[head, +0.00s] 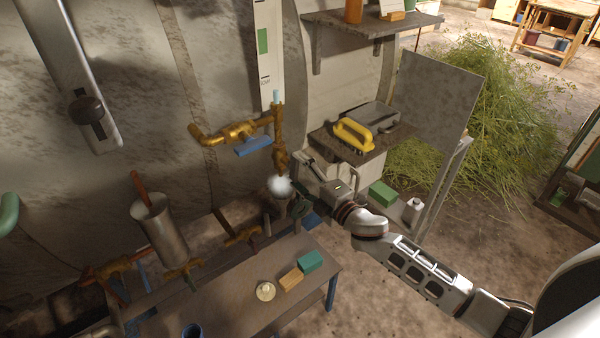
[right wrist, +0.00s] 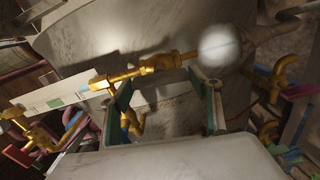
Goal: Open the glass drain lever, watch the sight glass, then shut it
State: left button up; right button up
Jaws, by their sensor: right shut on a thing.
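The sight glass (head: 276,97), a short pale tube end, stands above a brass fitting on the still's wall. Below it is the brass drain cock (head: 280,155), which also shows in the right wrist view (right wrist: 155,64). A white puff of steam (head: 279,187) hangs at the cock's lower end. My right gripper (head: 299,183) is beside the cock and the steam. My left gripper is not in view.
A brass valve with a blue lever (head: 254,146) sits left of the sight glass. A low table (head: 225,300) below holds a green block (head: 311,262) and an orange block (head: 290,280). A metal cylinder (head: 162,230) stands left.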

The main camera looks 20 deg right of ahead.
dwell(0.4)
jog(key=o, duration=1.1)
jog(key=shift+s, duration=0.1)
jog(key=v, duration=1.1)
jog(key=shift+s+d, duration=0.15)
jog(key=shift+s, duration=0.25)
